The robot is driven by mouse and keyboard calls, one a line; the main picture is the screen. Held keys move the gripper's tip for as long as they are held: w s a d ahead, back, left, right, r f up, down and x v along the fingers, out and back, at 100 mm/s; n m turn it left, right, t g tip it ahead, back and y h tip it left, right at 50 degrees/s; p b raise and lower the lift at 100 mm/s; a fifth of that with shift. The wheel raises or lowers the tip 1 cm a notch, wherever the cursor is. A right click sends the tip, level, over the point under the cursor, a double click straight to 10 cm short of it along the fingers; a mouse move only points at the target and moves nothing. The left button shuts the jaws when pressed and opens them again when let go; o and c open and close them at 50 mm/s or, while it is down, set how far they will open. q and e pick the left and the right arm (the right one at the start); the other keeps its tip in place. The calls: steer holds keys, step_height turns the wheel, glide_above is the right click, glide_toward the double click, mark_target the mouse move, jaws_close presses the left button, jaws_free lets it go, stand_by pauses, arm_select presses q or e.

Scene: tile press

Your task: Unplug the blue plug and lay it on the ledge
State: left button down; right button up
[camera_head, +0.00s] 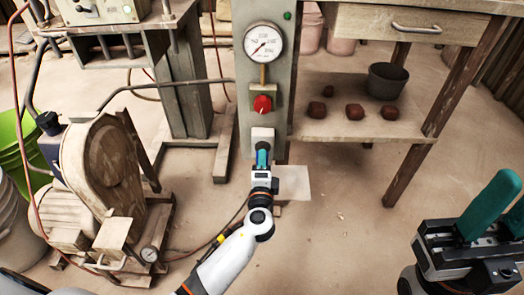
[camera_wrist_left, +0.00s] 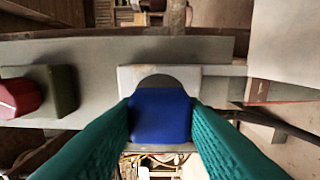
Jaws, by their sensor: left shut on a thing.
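The blue plug (camera_head: 263,146) is at the white socket (camera_head: 262,133) on the grey post, below the red knob. My left gripper (camera_head: 262,158) is shut on it. In the left wrist view the blue plug (camera_wrist_left: 160,115) sits between both teal fingers, in front of the pale socket plate (camera_wrist_left: 215,80) with its dark round recess. Whether the plug's pins are in the socket is hidden. The pale ledge (camera_head: 296,184) is low on the post, below and right of the plug, and its top is bare. My right gripper (camera_head: 505,205) is at the right edge, partly cut off, its teal fingers apart.
The post carries a pressure gauge (camera_head: 263,42) and the red knob (camera_head: 262,104) above the socket. A workbench shelf (camera_head: 330,125) with a dark pot (camera_head: 387,80) and several reddish lumps stands to the right. A belt-guarded machine (camera_head: 100,165) stands left. Open floor lies right of the ledge.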

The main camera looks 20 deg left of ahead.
arm_select(q)
steer(key=shift+v, duration=1.55)
steer(key=shift+f, duration=0.1)
